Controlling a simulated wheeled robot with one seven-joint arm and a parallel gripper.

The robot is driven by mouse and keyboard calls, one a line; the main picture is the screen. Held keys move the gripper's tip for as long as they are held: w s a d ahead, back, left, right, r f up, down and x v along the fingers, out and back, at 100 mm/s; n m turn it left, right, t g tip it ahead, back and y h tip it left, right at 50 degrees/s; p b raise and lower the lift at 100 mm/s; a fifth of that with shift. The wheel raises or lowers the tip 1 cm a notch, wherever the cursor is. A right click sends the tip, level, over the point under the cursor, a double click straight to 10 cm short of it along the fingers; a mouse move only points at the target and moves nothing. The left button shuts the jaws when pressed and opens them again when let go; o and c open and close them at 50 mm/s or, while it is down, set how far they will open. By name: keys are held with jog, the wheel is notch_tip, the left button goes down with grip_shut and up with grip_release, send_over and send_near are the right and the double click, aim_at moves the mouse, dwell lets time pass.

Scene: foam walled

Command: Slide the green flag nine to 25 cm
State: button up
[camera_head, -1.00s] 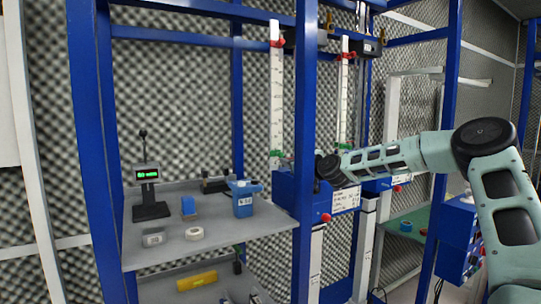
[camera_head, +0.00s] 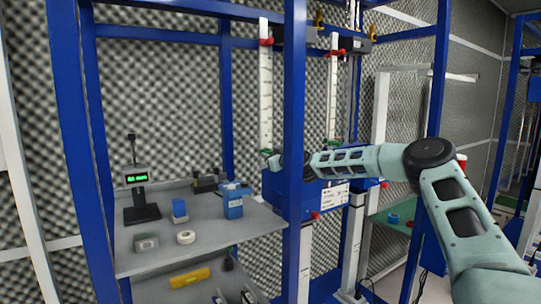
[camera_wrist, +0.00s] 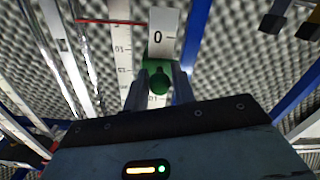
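Two white vertical scales stand behind the blue frame, the left scale (camera_head: 266,95) and the right scale (camera_head: 333,90). Each has a red flag near its top and a green flag near its bottom. The left green flag (camera_head: 266,152) also shows in the wrist view (camera_wrist: 158,77), with a round knob, near the large 0 of a white plate. My gripper (camera_wrist: 159,82) has one finger on each side of this green flag. The fingers look apart, and I cannot see firm contact. In the head view a blue post hides part of my gripper. I cannot read which flag is number nine.
A blue post (camera_head: 294,120) stands in front of my wrist. A grey shelf (camera_head: 215,235) at the left holds a display stand (camera_head: 138,195), a blue container (camera_head: 232,205) and a white roll (camera_head: 186,238). Blue boxes with labels sit below the scales.

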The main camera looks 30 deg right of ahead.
grip_shut()
jog(key=shift+r, duration=0.15)
jog(key=shift+r+b, duration=0.3)
jog(key=shift+b, duration=0.1)
notch_tip(320, 180, up, 20)
jog(key=shift+f, duration=0.1)
jog(key=o, duration=0.5)
grip_release()
jog(key=shift+o, duration=0.2)
